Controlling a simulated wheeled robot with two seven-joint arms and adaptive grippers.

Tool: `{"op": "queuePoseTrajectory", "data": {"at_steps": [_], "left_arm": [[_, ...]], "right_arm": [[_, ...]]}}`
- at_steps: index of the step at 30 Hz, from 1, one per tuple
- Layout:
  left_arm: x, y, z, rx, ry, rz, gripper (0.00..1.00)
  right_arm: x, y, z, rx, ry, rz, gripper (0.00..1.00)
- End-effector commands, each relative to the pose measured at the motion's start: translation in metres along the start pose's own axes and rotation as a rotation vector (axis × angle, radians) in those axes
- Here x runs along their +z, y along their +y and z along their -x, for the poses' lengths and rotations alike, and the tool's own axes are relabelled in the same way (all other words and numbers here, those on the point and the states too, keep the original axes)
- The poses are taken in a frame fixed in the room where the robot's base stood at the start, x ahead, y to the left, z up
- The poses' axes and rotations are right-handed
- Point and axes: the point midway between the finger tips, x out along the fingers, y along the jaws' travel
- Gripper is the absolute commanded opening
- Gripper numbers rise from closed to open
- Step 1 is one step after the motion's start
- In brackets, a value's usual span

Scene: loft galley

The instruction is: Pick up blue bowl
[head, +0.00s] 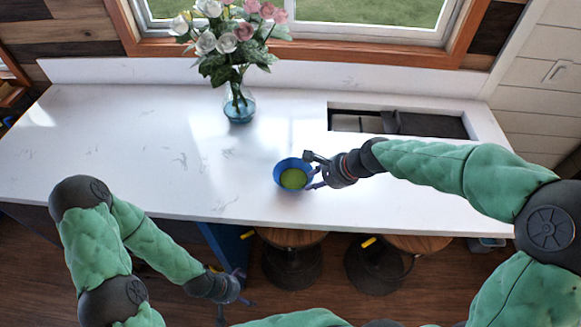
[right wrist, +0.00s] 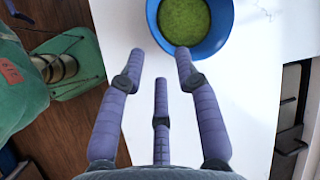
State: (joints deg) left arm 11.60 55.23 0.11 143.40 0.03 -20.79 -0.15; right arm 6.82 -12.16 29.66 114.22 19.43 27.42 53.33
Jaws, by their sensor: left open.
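The blue bowl (head: 280,167) stands upright on the white counter, with something green inside it. In the right wrist view the bowl (right wrist: 152,15) is at the top, partly cut off by the frame edge. My right gripper (head: 316,172) is at the bowl's right side, fingers spread and pointing at it. In the right wrist view the right gripper (right wrist: 160,54) is open and empty; one fingertip overlaps the near rim, and I cannot tell whether it touches. My left gripper (head: 233,302) is open, low in front of the counter, away from the bowl.
A glass vase (head: 240,106) with pink and white roses stands behind the bowl to the left. A sink recess (head: 400,122) is at the back right. Stools (head: 291,238) stand under the front edge. The left of the counter (head: 120,150) is clear.

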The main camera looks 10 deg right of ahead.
Motion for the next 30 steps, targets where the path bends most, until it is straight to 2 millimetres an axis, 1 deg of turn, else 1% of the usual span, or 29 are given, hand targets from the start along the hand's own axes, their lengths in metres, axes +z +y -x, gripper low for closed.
{"op": "queuePoseTrajectory", "data": {"at_steps": [6, 9, 19, 27, 30], "left_arm": [[0.001, -0.003, -0.007, 0.000, -0.002, 0.000, 1.00], [0.001, -0.003, -0.009, 0.000, -0.002, 0.000, 1.00], [0.000, -0.005, -0.013, 0.000, -0.001, 0.000, 1.00], [0.000, -0.008, -0.023, 0.000, -0.001, 0.000, 1.00], [0.000, -0.009, -0.024, 0.000, -0.001, 0.000, 1.00]], "right_arm": [[0.000, 0.002, -0.032, 0.004, -0.002, -0.002, 0.33], [0.000, 0.001, -0.045, 0.002, -0.001, 0.000, 0.33], [0.000, 0.001, -0.064, 0.002, -0.001, 0.000, 0.33], [-0.001, 0.002, -0.101, 0.003, -0.001, 0.000, 0.33], [-0.001, 0.001, -0.107, 0.001, 0.000, 0.001, 0.33]]}}
